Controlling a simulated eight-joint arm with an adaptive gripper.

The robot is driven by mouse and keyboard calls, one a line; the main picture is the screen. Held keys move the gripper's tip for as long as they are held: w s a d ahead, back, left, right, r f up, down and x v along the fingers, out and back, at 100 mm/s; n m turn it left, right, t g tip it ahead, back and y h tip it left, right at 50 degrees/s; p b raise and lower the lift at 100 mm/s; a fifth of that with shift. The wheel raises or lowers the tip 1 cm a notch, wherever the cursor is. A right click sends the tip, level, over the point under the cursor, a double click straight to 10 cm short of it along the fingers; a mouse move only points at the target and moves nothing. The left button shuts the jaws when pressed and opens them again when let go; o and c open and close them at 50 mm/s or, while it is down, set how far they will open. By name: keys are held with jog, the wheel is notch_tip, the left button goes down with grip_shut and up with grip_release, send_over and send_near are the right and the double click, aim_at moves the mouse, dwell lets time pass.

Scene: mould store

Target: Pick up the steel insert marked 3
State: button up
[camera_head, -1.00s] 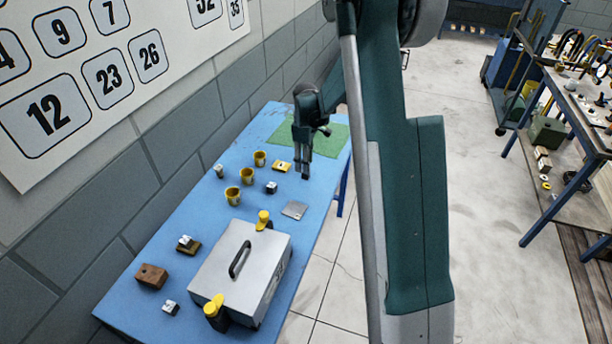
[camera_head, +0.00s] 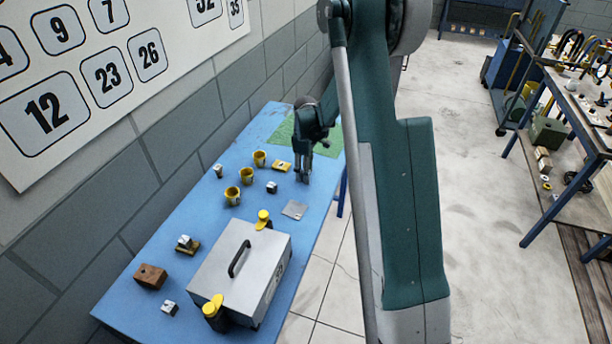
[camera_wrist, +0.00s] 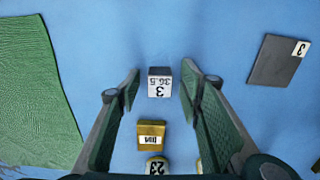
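The steel insert marked 3 (camera_wrist: 160,83) is a small block with a white label reading "3" and "36.5", upside down in the wrist view. It lies on the blue table. In the wrist view my gripper (camera_wrist: 160,74) is open, with one finger to each side of the insert in the picture and gaps between. I cannot tell how high the fingers are above it. In the head view my gripper (camera_head: 305,178) hangs pointing down over the table's right part. I cannot make out the marked insert there; the gripper seems to hide it.
A yellow block (camera_wrist: 152,135) lies close below the insert in the wrist view. A flat grey plate marked 3 (camera_wrist: 278,60) lies to the right, a green mat (camera_wrist: 30,90) to the left. Yellow cups (camera_head: 246,176) and a grey case (camera_head: 240,270) stand on the table (camera_head: 180,225).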

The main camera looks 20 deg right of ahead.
jog(key=shift+c, duration=0.5)
jog(key=c, duration=1)
jog(key=shift+r, duration=0.1)
jog(key=shift+r+p, duration=0.65)
jog(key=shift+r, duration=4.25)
